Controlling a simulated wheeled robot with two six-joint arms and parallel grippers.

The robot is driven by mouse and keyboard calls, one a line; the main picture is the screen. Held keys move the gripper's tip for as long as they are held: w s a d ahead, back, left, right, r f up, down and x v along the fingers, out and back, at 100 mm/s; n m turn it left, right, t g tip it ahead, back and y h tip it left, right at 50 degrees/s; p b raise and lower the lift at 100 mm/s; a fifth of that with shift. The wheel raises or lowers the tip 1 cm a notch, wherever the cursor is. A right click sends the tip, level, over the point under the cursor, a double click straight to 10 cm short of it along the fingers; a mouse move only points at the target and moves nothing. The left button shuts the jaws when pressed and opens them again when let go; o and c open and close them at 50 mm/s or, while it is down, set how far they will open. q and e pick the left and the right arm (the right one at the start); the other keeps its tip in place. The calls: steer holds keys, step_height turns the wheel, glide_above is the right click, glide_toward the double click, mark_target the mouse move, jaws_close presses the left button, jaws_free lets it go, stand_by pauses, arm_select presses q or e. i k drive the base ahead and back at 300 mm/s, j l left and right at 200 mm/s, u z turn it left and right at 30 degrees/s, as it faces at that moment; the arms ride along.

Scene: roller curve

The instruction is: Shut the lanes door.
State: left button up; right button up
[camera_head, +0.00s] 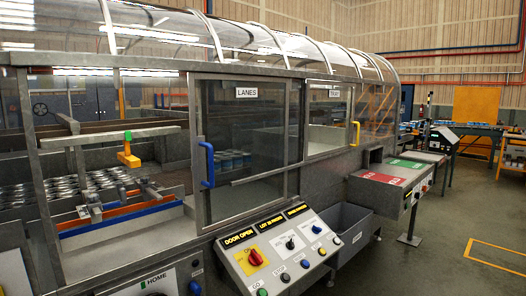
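The lanes door (245,140) is a grey-framed clear panel with a white LANES label (246,92) at its top. A blue upright handle (207,165) is on its left edge. The panel stands to the right of a wide opening in the machine's front, which looks uncovered. Through that opening I see the lanes with rows of shiny round items (75,188). Neither of my grippers is in view, and nothing touches the blue handle.
A sloped control panel (285,250) with a red knob and buttons juts out below the door. The tray door (328,115), with a yellow handle (355,133), is to the right. A grey bin (345,222) stands below it.

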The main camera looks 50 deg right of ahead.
mark_target(198, 144)
steer(key=z, duration=1.6)
